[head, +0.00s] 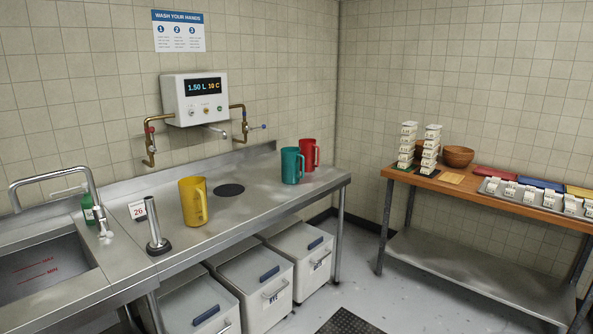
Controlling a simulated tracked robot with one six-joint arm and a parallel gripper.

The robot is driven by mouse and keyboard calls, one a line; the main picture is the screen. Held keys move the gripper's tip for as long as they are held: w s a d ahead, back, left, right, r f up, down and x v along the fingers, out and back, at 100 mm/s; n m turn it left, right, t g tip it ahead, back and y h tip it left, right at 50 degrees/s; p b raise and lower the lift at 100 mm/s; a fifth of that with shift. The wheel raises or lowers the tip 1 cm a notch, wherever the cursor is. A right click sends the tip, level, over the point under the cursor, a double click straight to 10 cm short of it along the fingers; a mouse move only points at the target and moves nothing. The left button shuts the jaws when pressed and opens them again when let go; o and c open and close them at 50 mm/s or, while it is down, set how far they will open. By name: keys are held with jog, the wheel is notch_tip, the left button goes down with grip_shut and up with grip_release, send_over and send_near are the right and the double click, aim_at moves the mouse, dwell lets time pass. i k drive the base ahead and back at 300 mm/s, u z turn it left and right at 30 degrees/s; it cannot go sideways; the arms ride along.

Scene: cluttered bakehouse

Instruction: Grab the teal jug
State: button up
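The teal jug (291,166) stands upright on the steel counter (255,192), towards its right end. Its handle points to the right. A red jug (309,153) stands just behind it to the right and is partly hidden by it. A yellow jug (193,202) stands on the same counter further left and nearer. My gripper is not in view.
A wall-mounted water meter (194,100) with brass pipes is above the counter. A sink (48,270) with a tap (88,185) and a steel tube (157,233) are at left. Lidded bins (254,284) stand below. A wooden-topped table (463,192) is at right; grey floor lies between.

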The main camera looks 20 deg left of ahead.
aim_at(290, 156)
jog(key=u, duration=0.2)
jog(key=i, duration=2)
jog(key=u, duration=0.9)
jog(key=i, duration=0.6)
jog(key=u, duration=1.05)
jog(key=i, duration=1.1)
jog(key=u, duration=0.2)
